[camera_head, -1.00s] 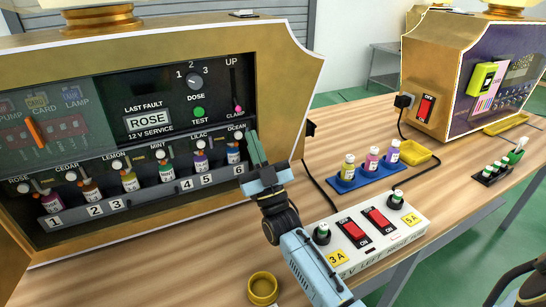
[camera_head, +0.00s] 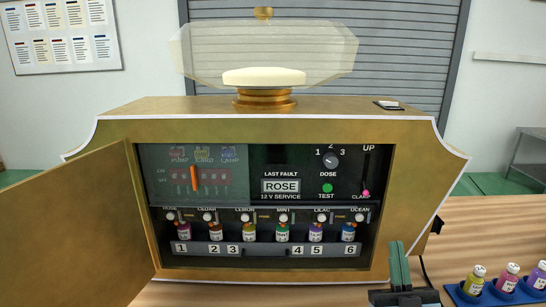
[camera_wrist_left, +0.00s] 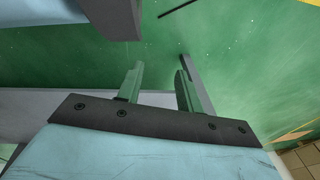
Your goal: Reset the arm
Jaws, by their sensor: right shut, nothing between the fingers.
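My right gripper (camera_head: 398,250) is at the bottom right of the head view, in front of the vending machine's lower right part. Its green fingers are together, point upward and hold nothing. My left gripper (camera_wrist_left: 159,72) is outside the head view. In the left wrist view its two green fingers stand apart with an empty gap between them, over green floor. Most of both arms is out of view.
The gold vending machine (camera_head: 250,130) has its door (camera_head: 95,235) open at left. Inside are several small bottles in a numbered row. More bottles stand in a blue tray (camera_head: 510,294) on the wooden table at right. Free table surface shows at front.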

